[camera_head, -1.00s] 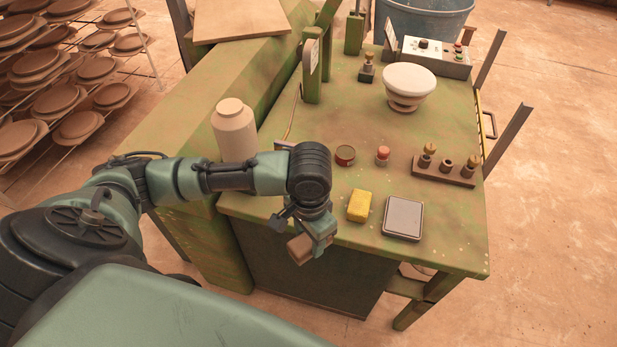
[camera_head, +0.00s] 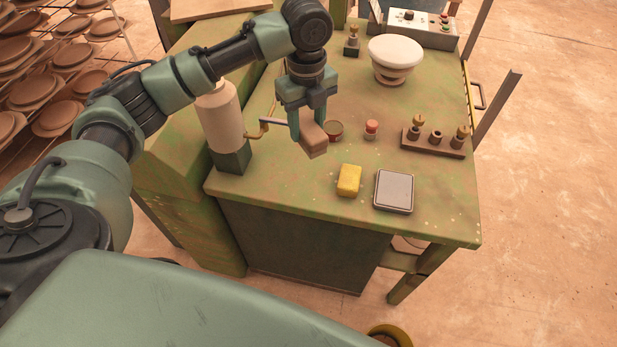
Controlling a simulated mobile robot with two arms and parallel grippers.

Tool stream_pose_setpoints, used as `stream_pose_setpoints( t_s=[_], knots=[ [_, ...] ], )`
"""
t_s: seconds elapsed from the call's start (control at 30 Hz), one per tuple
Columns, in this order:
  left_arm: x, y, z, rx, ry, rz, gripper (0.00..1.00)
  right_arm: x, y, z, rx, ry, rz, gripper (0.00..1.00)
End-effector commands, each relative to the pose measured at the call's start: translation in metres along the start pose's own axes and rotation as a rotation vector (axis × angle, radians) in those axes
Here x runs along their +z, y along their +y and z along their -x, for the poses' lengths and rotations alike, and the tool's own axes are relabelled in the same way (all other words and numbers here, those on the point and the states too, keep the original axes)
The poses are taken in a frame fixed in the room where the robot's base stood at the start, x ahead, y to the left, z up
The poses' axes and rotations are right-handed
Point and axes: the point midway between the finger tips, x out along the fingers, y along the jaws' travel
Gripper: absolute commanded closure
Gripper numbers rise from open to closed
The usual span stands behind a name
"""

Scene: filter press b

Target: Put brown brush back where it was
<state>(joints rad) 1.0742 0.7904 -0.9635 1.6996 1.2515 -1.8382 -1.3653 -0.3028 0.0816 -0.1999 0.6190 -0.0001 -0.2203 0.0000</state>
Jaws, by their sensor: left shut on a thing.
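The brown brush (camera_head: 313,139) is a small brown block held between the fingers of my left gripper (camera_head: 307,122). The gripper points down and is shut on it. It hangs over the left part of the green worktable (camera_head: 420,215), in front of a small round red-brown tin. I cannot tell whether the brush touches the tabletop. My right gripper is not in the picture.
A yellow sponge (camera_head: 349,180) and a grey square pad (camera_head: 394,191) lie near the front edge. A red-topped piece (camera_head: 371,129), a tin (camera_head: 334,130), a peg block (camera_head: 434,140) and a white bowl (camera_head: 395,55) stand behind.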

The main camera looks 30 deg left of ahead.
Motion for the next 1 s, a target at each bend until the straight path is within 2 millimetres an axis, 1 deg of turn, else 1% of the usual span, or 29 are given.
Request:
stream_pose_setpoints(
  t_s=[0.03, 0.1, 0.23, 0.33, 0.43, 0.47, 0.57, 0.8, 0.9, 1.0],
  knots=[
    [0.005, -0.004, 0.008, -0.003, -0.003, -0.071, 0.95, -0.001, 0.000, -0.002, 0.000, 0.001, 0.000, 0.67],
    [0.009, -0.008, 0.017, -0.002, -0.002, -0.166, 0.95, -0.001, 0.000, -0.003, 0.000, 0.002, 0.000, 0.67],
    [0.014, -0.012, 0.028, -0.002, -0.002, -0.295, 0.95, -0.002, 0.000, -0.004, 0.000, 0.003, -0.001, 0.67],
    [0.017, -0.013, 0.032, 0.001, -0.001, -0.348, 0.95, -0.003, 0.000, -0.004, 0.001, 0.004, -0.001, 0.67],
    [0.017, -0.013, 0.026, 0.003, 0.001, -0.369, 0.95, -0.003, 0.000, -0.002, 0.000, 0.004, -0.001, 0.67],
    [0.017, -0.013, 0.021, 0.004, 0.002, -0.371, 0.95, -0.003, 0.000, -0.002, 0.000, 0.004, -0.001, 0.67],
    [0.017, -0.012, -0.002, 0.006, 0.003, -0.372, 0.95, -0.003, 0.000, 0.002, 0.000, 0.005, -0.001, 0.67],
    [0.017, -0.012, -0.067, 0.006, 0.003, -0.370, 0.95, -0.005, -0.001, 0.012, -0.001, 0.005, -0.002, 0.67],
    [0.017, -0.012, -0.091, 0.005, 0.002, -0.370, 0.95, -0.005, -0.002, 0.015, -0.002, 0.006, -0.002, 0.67],
    [0.017, -0.013, -0.109, 0.004, 0.001, -0.370, 0.95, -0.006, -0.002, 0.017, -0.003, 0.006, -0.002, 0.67]
  ],
)
